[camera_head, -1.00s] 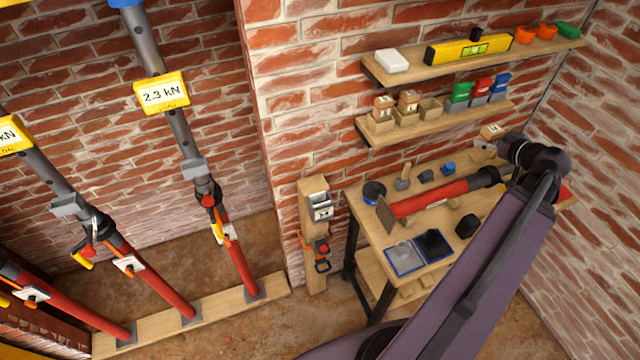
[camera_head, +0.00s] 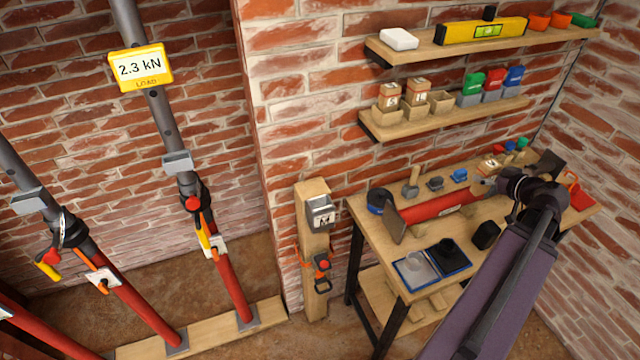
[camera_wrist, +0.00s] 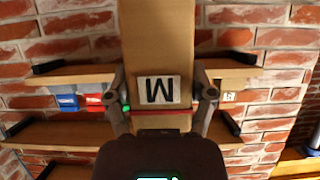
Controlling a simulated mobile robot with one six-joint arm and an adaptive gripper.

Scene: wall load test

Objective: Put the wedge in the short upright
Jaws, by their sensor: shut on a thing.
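The wedge (camera_head: 488,163) is a tan wooden piece with a white label. In the wrist view the wedge (camera_wrist: 158,45) fills the upper middle, its label reading as an upside-down M, with a red band below it. My gripper (camera_wrist: 161,95) is shut on it, one finger at each side. In the head view my gripper (camera_head: 498,177) is above the workbench's right part. The short upright (camera_head: 313,240) is a wooden post against the brick wall, left of the bench. It carries a grey metal pocket (camera_head: 321,212) labelled M and an orange strap with a buckle. The wedge is well apart from it.
The workbench (camera_head: 375,228) holds a red prop (camera_head: 440,205), a blue tray (camera_head: 432,270) and small blocks. Two wall shelves (camera_head: 485,115) hang above, with labelled wedges in boxes on the lower one. Red props stand at left, one with a 2.3 kN display (camera_head: 140,68).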

